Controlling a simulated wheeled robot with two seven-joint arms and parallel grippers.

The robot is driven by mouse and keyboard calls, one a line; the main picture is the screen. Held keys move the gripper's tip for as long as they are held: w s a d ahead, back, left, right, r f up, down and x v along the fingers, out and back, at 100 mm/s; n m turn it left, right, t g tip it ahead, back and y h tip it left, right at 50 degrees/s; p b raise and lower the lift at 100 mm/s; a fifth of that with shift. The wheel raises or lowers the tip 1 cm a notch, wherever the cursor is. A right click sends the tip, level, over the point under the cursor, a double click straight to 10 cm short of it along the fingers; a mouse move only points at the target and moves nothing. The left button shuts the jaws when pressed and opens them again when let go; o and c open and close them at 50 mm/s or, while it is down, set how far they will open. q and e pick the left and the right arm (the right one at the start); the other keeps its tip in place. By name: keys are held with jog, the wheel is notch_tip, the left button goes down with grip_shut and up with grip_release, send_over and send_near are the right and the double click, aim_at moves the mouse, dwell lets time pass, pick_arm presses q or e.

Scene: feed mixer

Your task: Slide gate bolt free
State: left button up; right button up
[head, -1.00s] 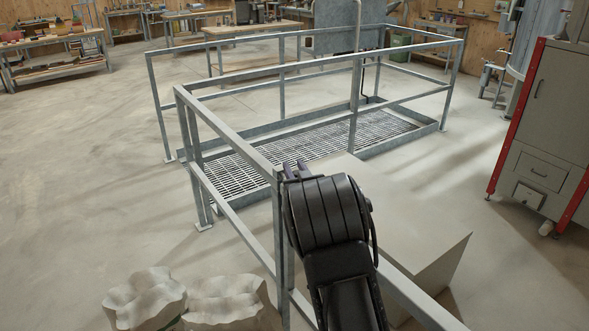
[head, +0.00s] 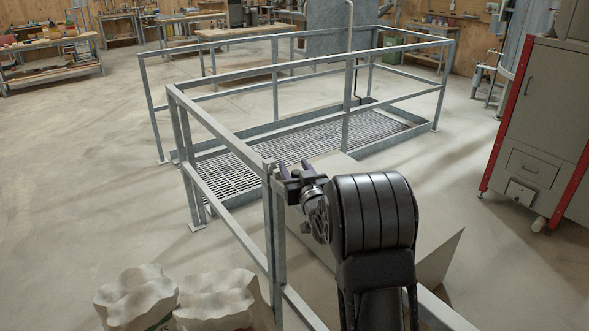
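My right gripper (head: 295,168) is at the top of the near corner post (head: 273,235) of the grey metal railing, just to its right. Its two dark fingers point away from me and stand apart, with nothing clear between them. A small fitting (head: 269,164) shows on the post top beside the left finger. I cannot tell whether it is the gate bolt, or whether the finger touches it. My black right arm hides part of the railing and the area behind it. My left gripper is out of view.
The railing (head: 215,126) surrounds a floor grating (head: 320,140). White sacks (head: 140,296) stand at the lower left. A pale box (head: 440,258) is behind my arm. A grey cabinet with red edges (head: 540,130) stands at right.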

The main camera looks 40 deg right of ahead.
dwell(0.3)
jog(key=b+v, duration=0.1)
jog(key=v, duration=0.6)
jog(key=shift+s+a, duration=0.15)
jog(key=shift+s, duration=0.2)
dwell(0.3)
